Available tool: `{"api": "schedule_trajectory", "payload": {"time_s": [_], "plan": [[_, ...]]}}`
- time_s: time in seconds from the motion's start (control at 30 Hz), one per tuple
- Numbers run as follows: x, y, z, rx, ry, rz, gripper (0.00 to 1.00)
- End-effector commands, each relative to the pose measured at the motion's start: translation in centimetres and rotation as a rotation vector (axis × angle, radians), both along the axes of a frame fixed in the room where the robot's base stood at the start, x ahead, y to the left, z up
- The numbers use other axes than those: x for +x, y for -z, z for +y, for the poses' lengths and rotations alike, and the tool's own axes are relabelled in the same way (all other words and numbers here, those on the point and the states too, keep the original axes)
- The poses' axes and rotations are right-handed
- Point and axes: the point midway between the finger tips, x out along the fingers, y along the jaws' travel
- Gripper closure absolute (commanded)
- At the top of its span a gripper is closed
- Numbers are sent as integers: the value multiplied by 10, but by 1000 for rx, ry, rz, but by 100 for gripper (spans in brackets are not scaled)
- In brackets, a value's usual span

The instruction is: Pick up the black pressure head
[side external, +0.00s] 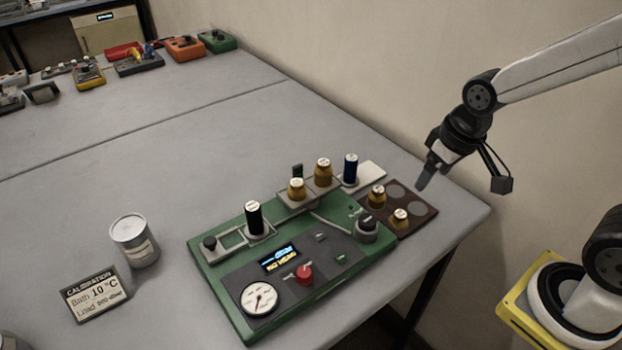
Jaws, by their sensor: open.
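A tall black cylinder with a white-labelled top (254,218) stands upright on a pale plate at the left of the green apparatus (215,288); it looks like the black pressure head. A small black knob (209,243) sits left of it, and another black round part (367,226) sits at the apparatus's right end. My gripper (424,182) is open and empty, pointing down above the table's right side, far to the right of the black cylinder.
A brown tray (418,226) holds two gold-coloured heads (377,196). A grey can (135,241) and calibration sign (95,293) stand at left. The wall is close behind.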

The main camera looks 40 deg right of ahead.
Motion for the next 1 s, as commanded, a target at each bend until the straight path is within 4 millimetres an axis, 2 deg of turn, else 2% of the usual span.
{"api": "schedule_trajectory", "payload": {"time_s": [0.37,0.57,0.83,1.0], "plan": [[9,8,9,-144,-278,62,13],[19,11,17,-267,-504,104,13],[49,15,40,-561,-991,182,13],[73,14,64,-776,-1298,217,13]]}}
